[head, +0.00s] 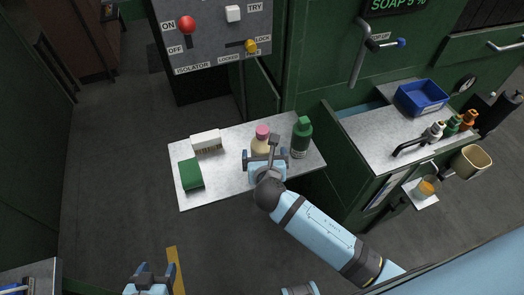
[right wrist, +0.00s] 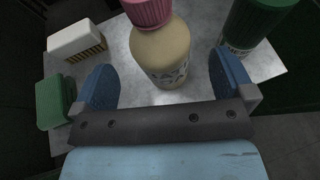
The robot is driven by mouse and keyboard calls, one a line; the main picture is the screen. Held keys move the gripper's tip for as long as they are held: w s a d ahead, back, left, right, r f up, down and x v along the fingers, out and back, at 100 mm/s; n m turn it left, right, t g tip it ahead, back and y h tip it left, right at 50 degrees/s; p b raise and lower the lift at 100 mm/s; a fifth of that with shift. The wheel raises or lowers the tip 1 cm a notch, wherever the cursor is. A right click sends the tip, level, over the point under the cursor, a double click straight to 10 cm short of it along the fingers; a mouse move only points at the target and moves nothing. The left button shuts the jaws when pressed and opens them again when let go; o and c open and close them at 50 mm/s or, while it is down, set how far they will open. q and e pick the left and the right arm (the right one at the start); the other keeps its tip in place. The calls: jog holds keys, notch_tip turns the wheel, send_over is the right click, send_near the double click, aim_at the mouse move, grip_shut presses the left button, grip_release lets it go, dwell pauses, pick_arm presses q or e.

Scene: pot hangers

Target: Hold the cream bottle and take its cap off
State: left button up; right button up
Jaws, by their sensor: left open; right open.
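The cream bottle (head: 259,147) stands upright on the grey bench with its pink cap (head: 262,131) on. In the right wrist view the bottle (right wrist: 162,52) is just beyond the fingertips, near the middle, and the ribbed pink cap (right wrist: 148,12) is cut by the top edge. My right gripper (head: 265,160) is open in front of the bottle. In the right wrist view its blue fingers (right wrist: 160,88) are spread, with nothing between the pads that I can see gripped. My left gripper (head: 153,270) is open and empty at the bottom left, far from the bench.
A green bottle (head: 301,138) stands right of the cream bottle. A white brush (head: 206,141) and a green block (head: 191,174) lie to its left on the bench (head: 235,184). A control panel (head: 215,35) stands behind. A counter with a blue tray (head: 422,97) is at right.

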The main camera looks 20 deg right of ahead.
aim_at(263, 148)
jog(key=x, duration=0.6)
jog(key=shift+r, duration=0.3)
jog(key=c, duration=1.2)
jog(key=shift+o, duration=0.2)
jog(key=shift+r, duration=0.1)
notch_tip(263, 148, up, 20)
jog(key=p, duration=0.2)
jog(key=o, duration=0.6)
jog(key=c, duration=0.7)
jog(key=shift+c, duration=0.2)
